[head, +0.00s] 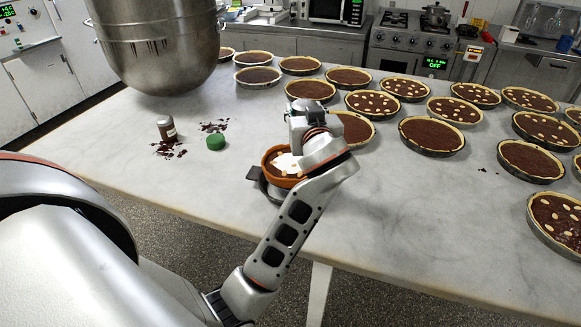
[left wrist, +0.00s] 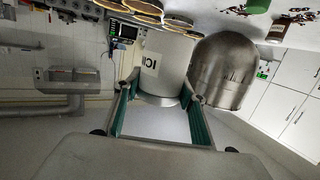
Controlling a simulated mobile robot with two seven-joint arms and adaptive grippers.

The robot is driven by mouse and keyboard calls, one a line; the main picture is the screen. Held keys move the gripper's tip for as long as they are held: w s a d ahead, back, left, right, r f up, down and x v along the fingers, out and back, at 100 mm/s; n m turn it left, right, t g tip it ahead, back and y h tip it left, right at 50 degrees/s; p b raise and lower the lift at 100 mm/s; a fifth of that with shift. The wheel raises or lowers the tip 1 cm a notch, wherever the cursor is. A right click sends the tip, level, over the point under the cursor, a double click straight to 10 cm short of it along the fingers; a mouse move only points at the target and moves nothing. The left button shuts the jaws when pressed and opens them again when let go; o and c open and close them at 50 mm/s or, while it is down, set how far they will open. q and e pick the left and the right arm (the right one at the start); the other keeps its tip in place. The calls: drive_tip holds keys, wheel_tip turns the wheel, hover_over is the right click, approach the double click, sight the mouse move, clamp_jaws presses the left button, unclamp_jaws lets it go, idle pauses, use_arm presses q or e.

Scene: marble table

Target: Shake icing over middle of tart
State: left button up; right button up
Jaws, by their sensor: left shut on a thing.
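My left gripper (head: 308,132) is above the back right edge of a terracotta-coloured dish (head: 268,159) near the front of the marble table. White patches show on the dish's brown contents, and it sits on a dark base. In the left wrist view, the green-lined fingers of my left gripper (left wrist: 160,88) are shut on a pale metal cylinder, the icing shaker (left wrist: 165,62), with a label reading "ICI". In the head view my gripper and wrist largely hide the shaker. Whether icing is falling cannot be told. My right gripper is in neither view.
Several chocolate tarts (head: 432,134), some with almonds, fill the table's back and right. Left of the dish are a green lid (head: 216,142) and a small brown jar (head: 167,130) among spilled dark flakes. A large metal mixing bowl (head: 158,50) stands at the back left.

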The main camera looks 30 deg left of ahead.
use_arm(q)
drive_tip(key=shift+r, duration=0.1)
drive_tip(key=shift+r, duration=2.95)
